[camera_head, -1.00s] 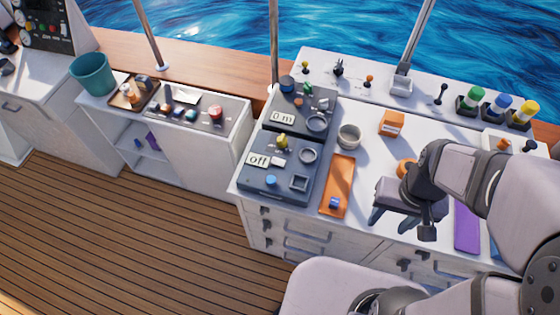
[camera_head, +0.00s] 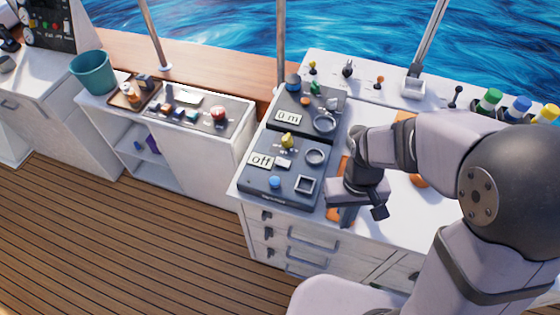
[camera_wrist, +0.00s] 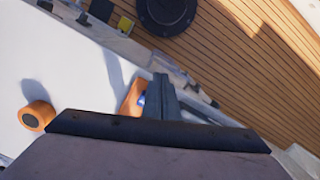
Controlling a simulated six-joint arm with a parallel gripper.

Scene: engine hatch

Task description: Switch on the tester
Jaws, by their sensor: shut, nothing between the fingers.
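A dark grey panel with a label reading "off" (camera_head: 262,160) stands at the front left of the white counter; it looks like the tester. It carries a yellow knob (camera_head: 287,140), a small white switch (camera_head: 284,164), a blue button (camera_head: 275,182), a round ring (camera_head: 315,157) and a square frame (camera_head: 304,184). My gripper (camera_head: 346,218) is shut and empty, just right of this panel, over the orange tray (camera_head: 333,214), which it mostly hides. In the wrist view the closed fingers (camera_wrist: 160,95) point down beside the tray (camera_wrist: 130,98) and a blue item (camera_wrist: 141,100).
A second dark panel reading "0 m" (camera_head: 287,118) sits behind the first. An orange roll (camera_wrist: 36,116) lies on the counter to the right. Levers (camera_head: 379,82) and bottles with coloured caps (camera_head: 490,98) line the back.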

